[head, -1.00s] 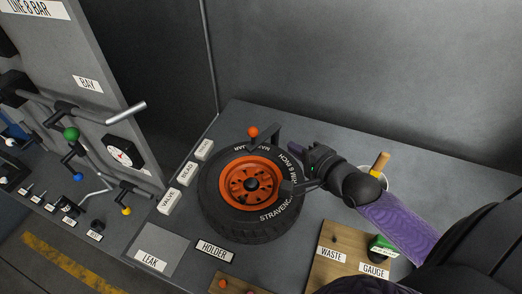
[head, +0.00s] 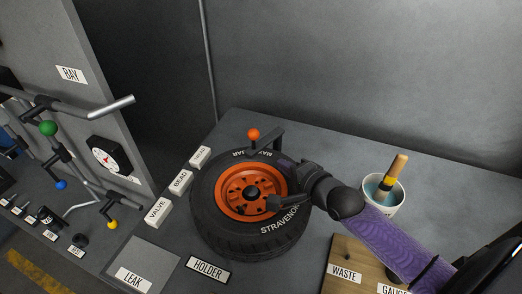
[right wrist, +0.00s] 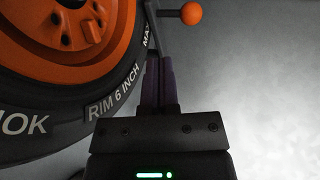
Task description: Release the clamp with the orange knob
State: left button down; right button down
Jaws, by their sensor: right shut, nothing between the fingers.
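The orange knob (head: 253,134) stands up at the far edge of the wheel, on a dark clamp bracket (head: 276,139). The knob also shows at the top of the right wrist view (right wrist: 191,13), on a short dark stem. The black tyre with an orange rim (head: 252,192) lies flat on the bench. My right gripper (head: 287,168) is over the tyre's right side, near the bracket. In the right wrist view its purple fingers (right wrist: 160,66) are together and empty, pointing toward the clamp, below and left of the knob. Contact with the clamp cannot be told. My left gripper is out of view.
Labelled blocks VALVE (head: 158,210), BEAD and another stand left of the tyre. A HOLDER plate (head: 208,269) and LEAK pad (head: 133,277) lie in front. A white cup (head: 384,202) with a brush stands right, behind my forearm. A lever panel is at far left.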

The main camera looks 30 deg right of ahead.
aim_at(254, 144)
jog(key=b+x, duration=0.1)
jog(key=x, duration=0.5)
jog(key=r+b+x, duration=0.1)
jog(key=x, duration=0.2)
jog(key=shift+w+a+b, duration=0.1)
jog(key=shift+w+b, duration=0.25)
jog(key=shift+w, duration=0.1)
